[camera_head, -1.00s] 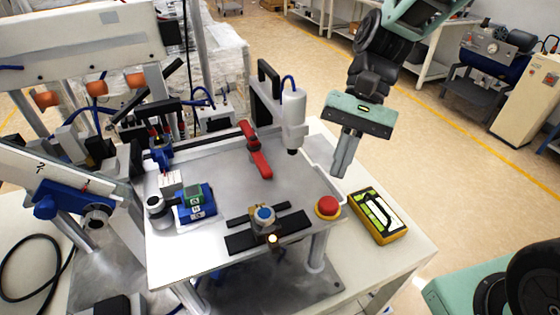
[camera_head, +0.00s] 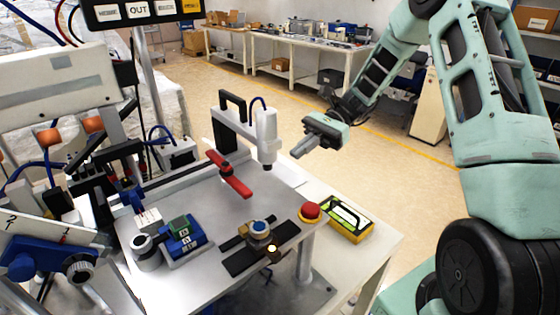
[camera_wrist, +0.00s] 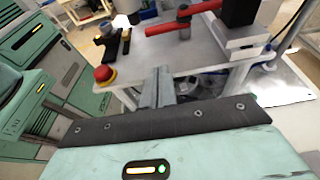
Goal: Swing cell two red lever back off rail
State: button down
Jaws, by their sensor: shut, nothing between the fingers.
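A red lever (camera_head: 236,180) stands at the back of the grey cell plate (camera_head: 195,205). Its far end is by the rail (camera_head: 186,158) along the plate's back edge, and its near arm reaches out over the plate. In the wrist view the red lever (camera_wrist: 186,16) shows at the top, beyond my fingers. My gripper (camera_head: 297,153) is right of the lever and of the white vertical cylinder, raised and apart from both. Its fingers are together and empty; they also show in the wrist view (camera_wrist: 158,82). No cell number can be read.
The white cylinder (camera_head: 266,132) on its black bracket stands between lever and gripper. A red button (camera_head: 310,211), a yellow-edged device (camera_head: 347,218) and a blue-topped knob (camera_head: 260,228) are at the front right. A blue block (camera_head: 184,234) sits front left. Open air lies right of the cylinder.

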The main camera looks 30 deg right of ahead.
aim_at(250, 190)
jog(key=p+x, duration=0.1)
jog(key=x, duration=0.3)
jog(key=p+x, duration=0.1)
jog(key=x, duration=0.3)
jog(key=r+p+x, duration=0.1)
jog(key=x, duration=0.3)
jog(key=shift+s+a, duration=0.15)
jog(key=shift+a, duration=0.2)
jog(key=shift+s+a+r+p, duration=0.1)
jog(key=shift+s+a+p, duration=0.65)
jog(key=shift+a+p, duration=0.15)
jog(key=shift+s+a, duration=0.15)
jog(key=shift+a, duration=0.1)
